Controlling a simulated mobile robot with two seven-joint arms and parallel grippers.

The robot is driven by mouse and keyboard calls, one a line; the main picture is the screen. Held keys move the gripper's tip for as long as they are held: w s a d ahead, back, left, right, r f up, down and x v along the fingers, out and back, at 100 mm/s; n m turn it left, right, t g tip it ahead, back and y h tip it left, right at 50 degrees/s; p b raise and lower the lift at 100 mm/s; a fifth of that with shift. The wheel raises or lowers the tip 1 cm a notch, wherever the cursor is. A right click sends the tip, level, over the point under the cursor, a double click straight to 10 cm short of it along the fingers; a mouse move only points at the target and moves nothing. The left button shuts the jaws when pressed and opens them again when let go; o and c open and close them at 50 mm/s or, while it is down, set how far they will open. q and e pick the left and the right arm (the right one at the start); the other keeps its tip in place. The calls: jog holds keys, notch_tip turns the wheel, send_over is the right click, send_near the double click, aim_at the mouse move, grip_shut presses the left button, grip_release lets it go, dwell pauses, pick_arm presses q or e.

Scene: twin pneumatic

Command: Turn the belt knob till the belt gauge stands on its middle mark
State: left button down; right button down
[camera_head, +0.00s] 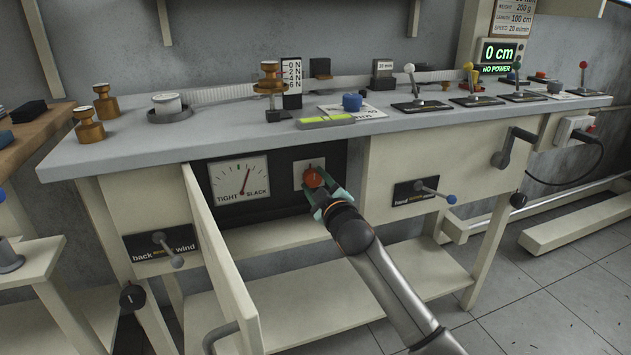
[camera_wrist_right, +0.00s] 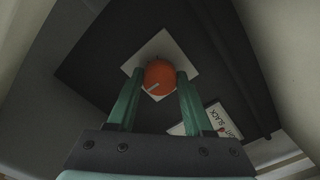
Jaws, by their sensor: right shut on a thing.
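The belt knob (camera_head: 314,177) is orange and sits on a white plate in the open compartment under the bench top. My right gripper (camera_head: 318,187) is shut on it. In the right wrist view the knob (camera_wrist_right: 159,77) lies between the two green fingers (camera_wrist_right: 158,92), and a pale mark shows on its face. The belt gauge (camera_head: 240,178) is a white dial left of the knob, marked TIGHT at left and SLACK at right. In the wrist view the gauge (camera_wrist_right: 205,121) shows only in part. My left gripper is out of view.
The cream compartment door (camera_head: 218,260) hangs open left of my right arm. Lever handles with black plates, back wind (camera_head: 160,247) and hand wind (camera_head: 424,191), flank the compartment. A crank (camera_head: 512,150) is at the right end. The bench top carries brass weights and several levers.

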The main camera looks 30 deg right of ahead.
jog(key=m+p, duration=0.7)
jog(key=p, duration=0.1)
jog(key=shift+r, duration=0.2)
jog(key=shift+m+p, duration=0.6)
jog(key=shift+m, duration=0.2)
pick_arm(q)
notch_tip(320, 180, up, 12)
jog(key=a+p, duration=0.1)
pick_arm(e)
jog(key=shift+f+m, duration=0.15)
jog(key=shift+m, duration=0.75)
jog(key=shift+p, duration=0.3)
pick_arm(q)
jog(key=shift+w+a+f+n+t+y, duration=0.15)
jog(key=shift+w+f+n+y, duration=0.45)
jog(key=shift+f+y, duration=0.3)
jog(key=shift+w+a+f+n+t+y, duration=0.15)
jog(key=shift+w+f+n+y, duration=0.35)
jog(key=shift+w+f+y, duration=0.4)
pick_arm(e)
jog(key=shift+f+m, duration=0.1)
jog(key=shift+m, duration=0.4)
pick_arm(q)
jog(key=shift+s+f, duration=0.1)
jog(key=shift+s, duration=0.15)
pick_arm(e)
jog(key=shift+c, duration=1.5)
grip_release()
